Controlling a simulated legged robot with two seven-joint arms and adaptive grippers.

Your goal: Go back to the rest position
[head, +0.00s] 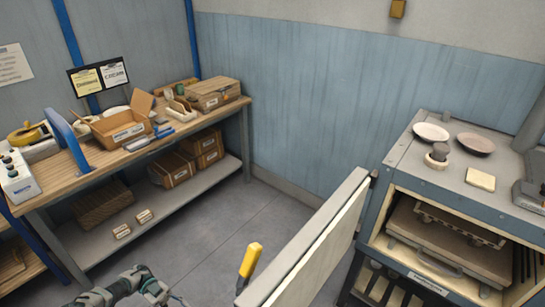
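My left arm comes in at the bottom left edge, and my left gripper (172,296) is at its end, low over the grey floor. It is small and partly cut off by the frame, so I cannot tell whether it is open or shut. It appears apart from the dryer door (312,252). My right gripper is not in view. The dryer (385,205) stands at the right with its door swung open toward me. A yellow handle (250,260) shows beside the door's left face.
A wooden rack (430,250) is inside the dryer. A white plate (431,132) and a brownish plate (476,143) lie on the dryer's top. A workbench (150,145) with boxes stands at the left. The floor between bench and door is clear.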

